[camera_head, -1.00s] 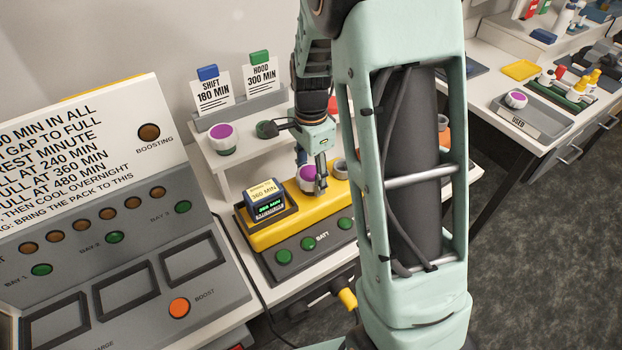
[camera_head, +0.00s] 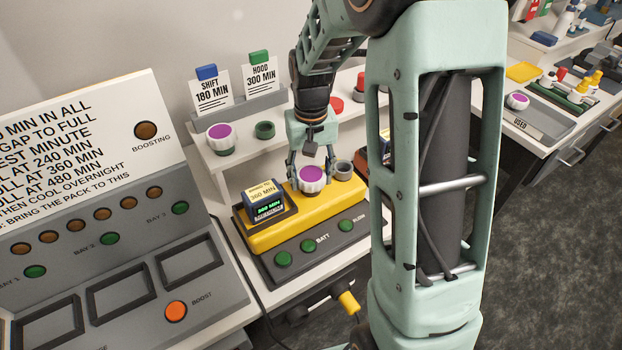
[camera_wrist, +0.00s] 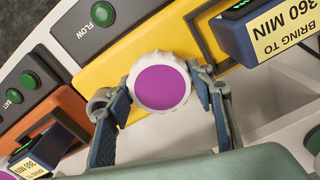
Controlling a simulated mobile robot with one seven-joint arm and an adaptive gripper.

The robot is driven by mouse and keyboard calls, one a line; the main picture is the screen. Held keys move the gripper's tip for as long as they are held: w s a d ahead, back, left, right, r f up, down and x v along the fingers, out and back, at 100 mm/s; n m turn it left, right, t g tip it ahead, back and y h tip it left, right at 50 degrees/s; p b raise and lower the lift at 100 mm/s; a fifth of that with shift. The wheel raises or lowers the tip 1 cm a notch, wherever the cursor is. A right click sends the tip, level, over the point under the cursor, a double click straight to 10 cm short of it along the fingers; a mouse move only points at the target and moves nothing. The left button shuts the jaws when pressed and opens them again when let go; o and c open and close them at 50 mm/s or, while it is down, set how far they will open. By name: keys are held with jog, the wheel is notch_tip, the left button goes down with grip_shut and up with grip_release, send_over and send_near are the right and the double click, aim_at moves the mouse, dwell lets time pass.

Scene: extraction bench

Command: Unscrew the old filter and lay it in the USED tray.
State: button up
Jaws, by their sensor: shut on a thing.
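The filter in my gripper is a white ribbed cap with a purple top (camera_head: 313,179), at the yellow block (camera_head: 262,236) of the bench unit. It also shows large in the wrist view (camera_wrist: 161,86). My gripper (camera_head: 312,178) comes down from above with its fingers on both sides of the filter, shut on it. I cannot tell whether the filter is still seated, as its underside is hidden. The USED tray (camera_head: 521,128) is at the far right on another bench, with a white, purple-topped filter (camera_head: 517,101) in it.
A battery pack (camera_head: 264,200) stands left of the held filter, and a grey ring (camera_head: 343,170) is right of it. Another purple-topped filter (camera_head: 220,137) and a green ring (camera_head: 264,130) are on the white shelf behind. Dark floor lies between the benches.

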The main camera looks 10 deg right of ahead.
jog(key=n, duration=0.5)
jog(key=n+p, duration=0.1)
jog(key=n, duration=0.4)
jog(key=shift+p, duration=0.3)
jog(key=o, duration=1.4)
